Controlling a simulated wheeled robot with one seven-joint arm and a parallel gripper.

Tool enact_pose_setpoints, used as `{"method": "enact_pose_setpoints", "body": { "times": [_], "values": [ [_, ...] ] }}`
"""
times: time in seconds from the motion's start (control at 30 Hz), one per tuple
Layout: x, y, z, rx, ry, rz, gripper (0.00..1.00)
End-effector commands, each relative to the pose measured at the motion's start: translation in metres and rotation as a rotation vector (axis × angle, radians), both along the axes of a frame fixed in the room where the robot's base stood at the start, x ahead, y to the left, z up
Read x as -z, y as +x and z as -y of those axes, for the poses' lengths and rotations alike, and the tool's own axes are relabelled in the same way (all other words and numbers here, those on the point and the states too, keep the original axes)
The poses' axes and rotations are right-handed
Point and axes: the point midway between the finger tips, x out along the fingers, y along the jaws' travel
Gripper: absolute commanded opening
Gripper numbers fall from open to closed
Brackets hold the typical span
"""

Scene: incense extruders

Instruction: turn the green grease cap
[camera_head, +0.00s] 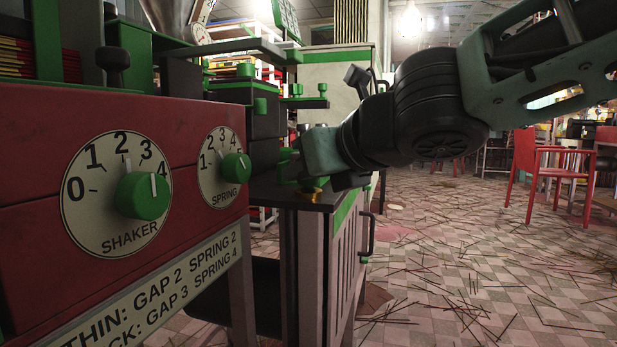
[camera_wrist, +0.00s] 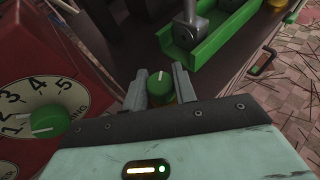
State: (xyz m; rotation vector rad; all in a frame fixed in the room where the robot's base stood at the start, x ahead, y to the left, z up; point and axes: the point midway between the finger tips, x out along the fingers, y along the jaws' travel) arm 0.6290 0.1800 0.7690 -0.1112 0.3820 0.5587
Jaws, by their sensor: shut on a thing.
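The green grease cap (camera_wrist: 159,82) is a small round cap with a pale line on its top. In the wrist view it sits between the two grey fingers of my gripper (camera_wrist: 160,77), which are shut on it from both sides. A yellowish part shows just under the cap. In the head view my gripper (camera_head: 318,182) points down at the dark machine top beyond the red panel, and the cap cannot be made out behind it. A brass-coloured piece (camera_head: 312,191) shows by the fingers there.
The red panel (camera_head: 60,130) at left carries a green SHAKER knob (camera_head: 143,195) and a green SPRING knob (camera_head: 236,166); the SPRING knob is close left of my gripper in the wrist view (camera_wrist: 49,121). A green channel (camera_wrist: 205,45) lies beyond the cap. Red chairs (camera_head: 555,170) stand far right.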

Motion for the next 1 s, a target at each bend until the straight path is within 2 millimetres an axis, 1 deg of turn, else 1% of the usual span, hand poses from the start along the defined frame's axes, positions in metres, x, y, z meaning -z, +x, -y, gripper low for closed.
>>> {"method": "enact_pose_setpoints", "body": {
  "times": [0.27, 0.47, 0.8, 1.0],
  "values": [
    [0.0025, -0.0002, -0.0007, 0.06, 0.001, 0.001, 0.04],
    [0.0043, -0.0002, -0.0011, 0.14, 0.002, 0.001, 0.04],
    [0.0018, 0.0, -0.0019, 0.391, 0.001, -0.001, 0.04],
    [0.0001, 0.0001, -0.0014, 0.512, 0.0, -0.001, 0.04]
  ]
}}
